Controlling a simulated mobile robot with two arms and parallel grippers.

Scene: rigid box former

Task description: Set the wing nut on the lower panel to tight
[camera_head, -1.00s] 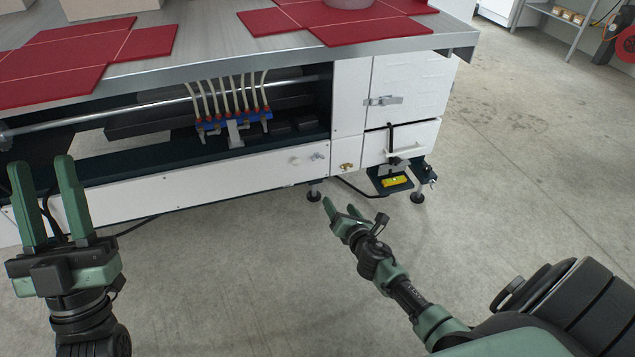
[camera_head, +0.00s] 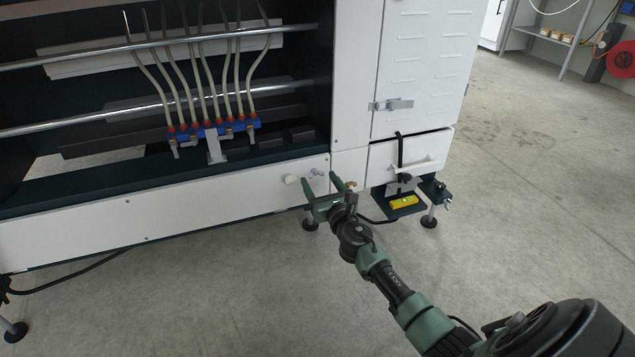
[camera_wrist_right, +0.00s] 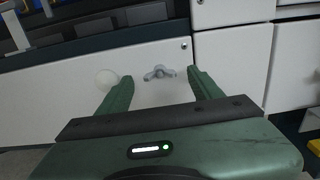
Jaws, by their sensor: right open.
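The wing nut (camera_wrist_right: 159,73) is a small grey metal piece on the white lower panel (camera_wrist_right: 60,99). In the right wrist view it lies between and beyond my right gripper's fingertips, its wings roughly level. In the head view the wing nut (camera_head: 317,172) shows near the right end of the lower panel (camera_head: 200,201). My right gripper (camera_head: 321,184) is open and empty, in front of the panel just below the wing nut. Its two green fingers show in the right wrist view (camera_wrist_right: 160,76), one on each side of the nut. My left gripper is out of view.
A round white knob (camera_wrist_right: 106,78) sits left of the wing nut, near the left finger. A brass fitting (camera_head: 351,185) is just right of the gripper. A yellow block (camera_head: 403,202) sits on a dark bracket low at the right. The floor in front is clear.

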